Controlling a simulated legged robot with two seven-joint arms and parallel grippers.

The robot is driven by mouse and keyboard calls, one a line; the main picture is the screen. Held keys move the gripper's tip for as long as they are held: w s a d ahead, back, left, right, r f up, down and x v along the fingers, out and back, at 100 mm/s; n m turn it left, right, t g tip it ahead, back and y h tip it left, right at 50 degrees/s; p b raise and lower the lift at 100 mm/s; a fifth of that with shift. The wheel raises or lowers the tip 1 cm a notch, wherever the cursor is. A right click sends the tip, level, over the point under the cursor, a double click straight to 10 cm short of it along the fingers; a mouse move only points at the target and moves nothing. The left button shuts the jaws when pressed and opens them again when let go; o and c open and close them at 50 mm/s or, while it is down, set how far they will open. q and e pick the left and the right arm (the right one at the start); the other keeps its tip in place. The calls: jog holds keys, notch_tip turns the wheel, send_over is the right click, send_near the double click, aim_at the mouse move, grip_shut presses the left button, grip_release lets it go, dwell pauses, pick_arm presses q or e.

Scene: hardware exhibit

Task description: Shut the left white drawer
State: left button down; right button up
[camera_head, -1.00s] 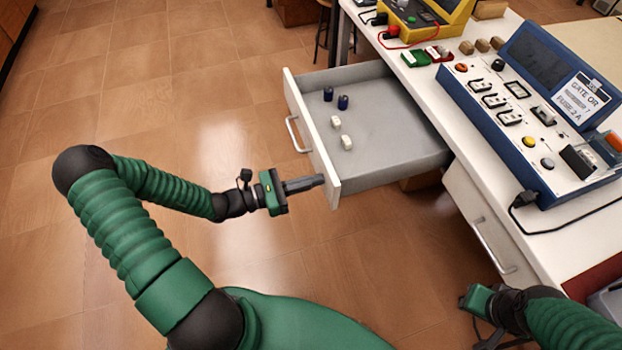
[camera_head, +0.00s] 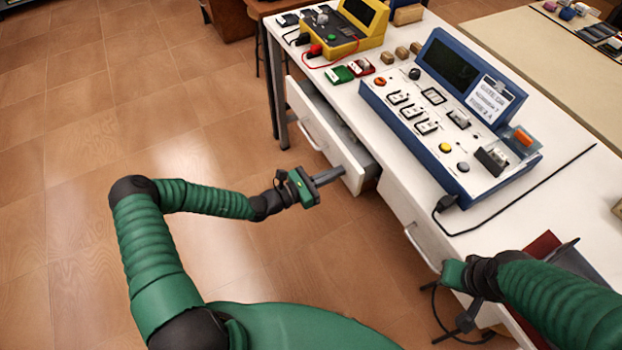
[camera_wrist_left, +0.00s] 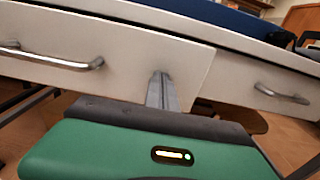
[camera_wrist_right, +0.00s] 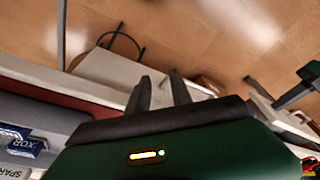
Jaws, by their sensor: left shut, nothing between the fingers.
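The left white drawer (camera_head: 323,133) stands partly open in the head view. Its front is a short way out from the desk, with a narrow strip of grey inside showing. Its metal handle (camera_wrist_left: 50,60) shows in the left wrist view. My left gripper (camera_head: 343,172) is shut and empty. Its fingertips (camera_wrist_left: 161,82) are at the drawer front near its right end and appear to touch it. My right gripper (camera_head: 468,318) is beside the right drawer's front. In the right wrist view its fingers (camera_wrist_right: 160,88) are apart with nothing between them.
The right white drawer (camera_head: 420,225) is beside the left one. The white desk (camera_head: 375,118) carries a blue control panel (camera_head: 455,150), a yellow device (camera_head: 338,35) and small blocks. The tiled floor on the left is clear.

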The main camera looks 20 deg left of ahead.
pick_arm(q)
jog(key=x, duration=0.6)
jog(key=shift+d+r+p, duration=0.1)
jog(key=shift+d+p, duration=0.2)
jog(key=shift+d, duration=0.15)
jog(key=shift+w+d, duration=0.15)
jog(key=shift+w, duration=0.3)
jog(key=shift+r, duration=0.1)
pick_arm(e)
jog(key=shift+s+r, duration=0.2)
jog(key=shift+r, duration=0.4)
pick_arm(q)
jog(key=shift+r, duration=0.15)
